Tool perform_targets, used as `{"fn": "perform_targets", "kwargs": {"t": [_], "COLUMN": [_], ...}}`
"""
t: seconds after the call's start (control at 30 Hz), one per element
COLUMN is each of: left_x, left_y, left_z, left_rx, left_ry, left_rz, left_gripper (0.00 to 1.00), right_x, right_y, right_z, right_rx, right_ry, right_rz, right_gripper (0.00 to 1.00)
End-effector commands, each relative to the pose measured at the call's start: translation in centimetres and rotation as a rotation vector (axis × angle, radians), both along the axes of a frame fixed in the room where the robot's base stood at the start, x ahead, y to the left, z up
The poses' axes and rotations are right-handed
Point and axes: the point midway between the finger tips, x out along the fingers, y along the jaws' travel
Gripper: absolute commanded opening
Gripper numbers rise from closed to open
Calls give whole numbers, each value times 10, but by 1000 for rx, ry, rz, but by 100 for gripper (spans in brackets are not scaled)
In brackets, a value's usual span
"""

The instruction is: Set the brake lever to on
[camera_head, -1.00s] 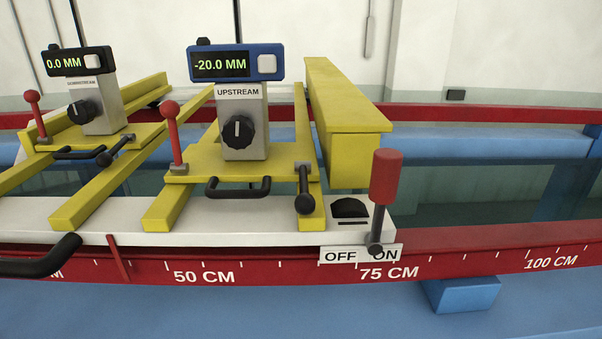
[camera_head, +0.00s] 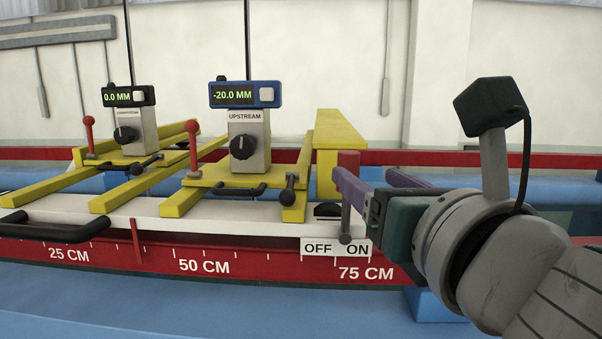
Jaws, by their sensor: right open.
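The brake lever has a red grip (camera_head: 348,160) on a grey shaft that ends low in a dark pivot (camera_head: 345,238). It stands nearly upright at the front of the white carriage, above a label (camera_head: 335,249) reading OFF on the left and ON on the right. The pivot lies nearer the ON side. My right gripper (camera_head: 370,180) reaches in from the right with its fingers apart at the lever's height. The nearer finger covers part of the grip and shaft. I cannot tell whether it touches the lever. My left gripper is out of view.
The upstream gauge (camera_head: 245,94) reads -20.0 MM, the downstream gauge (camera_head: 129,96) 0.0 MM. Both stand on yellow rails left of the lever. Smaller red-topped levers (camera_head: 192,127) rise beside them. A black handle (camera_head: 55,228) juts out at front left. A red scale rail (camera_head: 270,263) runs below.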

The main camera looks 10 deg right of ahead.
Motion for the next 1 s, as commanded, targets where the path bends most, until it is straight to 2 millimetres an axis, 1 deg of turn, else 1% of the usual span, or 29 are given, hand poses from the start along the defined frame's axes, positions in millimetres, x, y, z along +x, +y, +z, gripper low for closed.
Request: {"fn": "perform_targets", "kwargs": {"t": [0.03,0.1,0.23,0.5,0.7,0.83,1.0], "left_x": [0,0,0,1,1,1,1], "left_y": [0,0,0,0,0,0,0], "left_z": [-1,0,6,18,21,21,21], "left_rx": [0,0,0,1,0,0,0], "left_ry": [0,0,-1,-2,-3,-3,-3], "left_rz": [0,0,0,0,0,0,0], "left_gripper": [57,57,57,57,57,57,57], "right_x": [2,6,19,64,90,98,102], "right_y": [2,3,3,2,1,1,1], "right_z": [2,5,7,7,5,5,4], "right_rx": [-46,-79,-82,-77,-76,-75,-75], "right_ry": [-14,-25,-24,-21,-23,-23,-21], "right_rz": [9,15,14,12,12,13,13], "right_gripper": [64,64,64,64,64,64,64]}}
